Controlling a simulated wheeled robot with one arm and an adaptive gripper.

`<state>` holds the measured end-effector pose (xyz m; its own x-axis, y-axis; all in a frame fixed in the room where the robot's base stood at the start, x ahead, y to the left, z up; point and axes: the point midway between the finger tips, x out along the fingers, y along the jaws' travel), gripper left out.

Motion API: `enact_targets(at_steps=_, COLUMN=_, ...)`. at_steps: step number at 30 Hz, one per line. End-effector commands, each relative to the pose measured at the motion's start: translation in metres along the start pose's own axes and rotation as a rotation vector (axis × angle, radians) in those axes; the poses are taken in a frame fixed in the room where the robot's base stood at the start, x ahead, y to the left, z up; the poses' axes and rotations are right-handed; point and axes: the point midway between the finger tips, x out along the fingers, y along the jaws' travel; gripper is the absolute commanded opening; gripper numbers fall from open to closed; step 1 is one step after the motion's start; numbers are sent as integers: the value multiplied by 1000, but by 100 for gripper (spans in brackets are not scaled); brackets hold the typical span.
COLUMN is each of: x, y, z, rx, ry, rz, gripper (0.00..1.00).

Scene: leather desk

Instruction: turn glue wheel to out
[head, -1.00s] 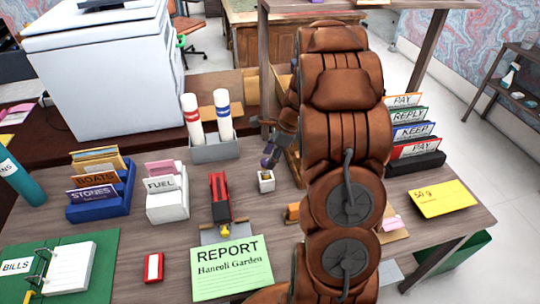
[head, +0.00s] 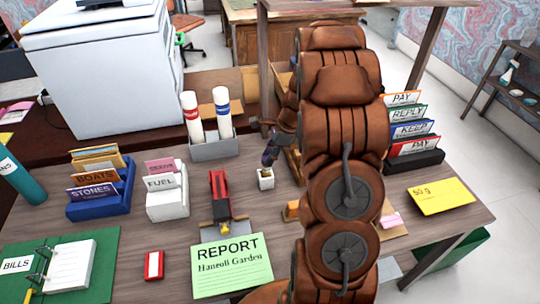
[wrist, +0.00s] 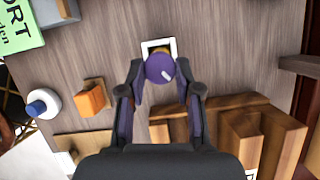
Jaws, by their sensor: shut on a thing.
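The glue wheel (wrist: 157,67) is a round purple knob with a short white mark that points to the lower right in the wrist view. It sits between the two fingertips of my gripper (wrist: 160,78), which is shut on it. A small white square box (wrist: 146,44) with a yellow-brown inside shows just beyond the wheel and is partly covered by it. In the head view the white box (head: 265,178) stands on the desk, with my gripper (head: 269,155) just behind and above it. My arm hides part of the gripper there. Any lettering by the wheel is too small to read.
An orange block (wrist: 91,98) and a white-and-blue round thing (wrist: 40,103) lie left of my gripper. A wooden stepped stand (wrist: 235,118) is close on the right. A red stapler-like thing (head: 219,190) and a grey holder with two tubes (head: 215,150) stand nearby.

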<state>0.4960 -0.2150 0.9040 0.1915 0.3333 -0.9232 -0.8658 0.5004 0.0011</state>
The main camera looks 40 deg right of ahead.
Motion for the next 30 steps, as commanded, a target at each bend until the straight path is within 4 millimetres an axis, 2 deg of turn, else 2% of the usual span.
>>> enact_targets(at_steps=11, x=4, y=1, z=2, rx=-81, ry=2, rz=32, gripper=0)
enact_targets(at_steps=30, x=6, y=-3, z=4, rx=-550, ry=2, rz=227, gripper=0)
